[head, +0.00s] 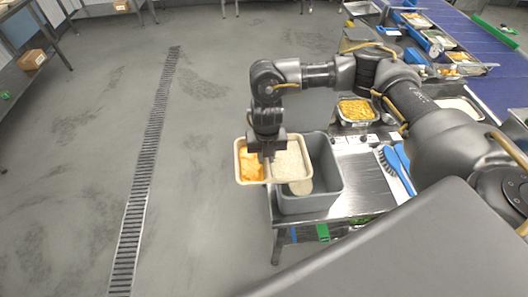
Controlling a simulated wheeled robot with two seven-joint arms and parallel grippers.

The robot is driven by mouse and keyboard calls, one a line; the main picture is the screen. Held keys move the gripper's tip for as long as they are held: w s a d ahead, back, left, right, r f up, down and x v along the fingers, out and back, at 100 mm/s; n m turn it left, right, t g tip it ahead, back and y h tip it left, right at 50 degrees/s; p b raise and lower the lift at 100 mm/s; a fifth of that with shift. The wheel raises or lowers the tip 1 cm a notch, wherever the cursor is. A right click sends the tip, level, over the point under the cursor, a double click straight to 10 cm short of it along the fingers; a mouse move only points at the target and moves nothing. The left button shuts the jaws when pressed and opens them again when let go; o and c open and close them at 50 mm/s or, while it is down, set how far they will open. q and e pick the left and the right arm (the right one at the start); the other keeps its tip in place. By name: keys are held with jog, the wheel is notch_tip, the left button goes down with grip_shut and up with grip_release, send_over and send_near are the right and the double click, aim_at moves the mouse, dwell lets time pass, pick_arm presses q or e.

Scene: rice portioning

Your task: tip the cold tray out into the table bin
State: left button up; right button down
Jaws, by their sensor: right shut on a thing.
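My right gripper (267,155) is shut on the cold tray (253,183), a beige tray with two compartments. Orange food lies in its left compartment and white rice in its right one. The food is still in the tray, which looks roughly level. The grey table bin (325,195) stands at the near left end of the steel table. The tray's right part is over the bin's opening; its left part sticks out past the bin and table edge. My left gripper is not in view.
On the steel table (352,170), a foil tray of yellow food (357,111) stands behind the bin, and a brush with blue handles (392,168) lies at its right. A blue conveyor (480,45) runs at the back right.

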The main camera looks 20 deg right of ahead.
jog(key=shift+s+r, duration=0.1)
jog(key=shift+s, duration=0.05)
jog(key=shift+r+y, duration=0.35)
jog(key=shift+y, duration=0.05)
jog(key=shift+d+r+t+y, duration=0.25)
jog(key=shift+r+t+y, duration=0.15)
jog(key=shift+r+y, duration=0.4)
jog(key=shift+s+d+r+t+y, duration=0.1)
jog(key=shift+d+r+t+y, duration=0.1)
jog(key=shift+r+y, duration=0.55)
jog(key=shift+s+d+r+t+y, duration=0.1)
jog(key=shift+r+t+y, duration=0.1)
jog(key=shift+r+y, duration=0.5)
pick_arm(q)
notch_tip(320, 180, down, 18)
jog(key=b, duration=1.8)
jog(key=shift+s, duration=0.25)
pick_arm(e)
jog(key=s+d+r+t+y, duration=0.3)
jog(key=d+r+y, duration=0.5)
jog(key=d+y, duration=0.3)
jog(key=shift+s+t+y, duration=0.35)
jog(key=shift+t+y, duration=0.15)
jog(key=shift+y, duration=0.05)
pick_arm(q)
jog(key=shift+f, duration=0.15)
pick_arm(e)
jog(key=shift+d, duration=0.15)
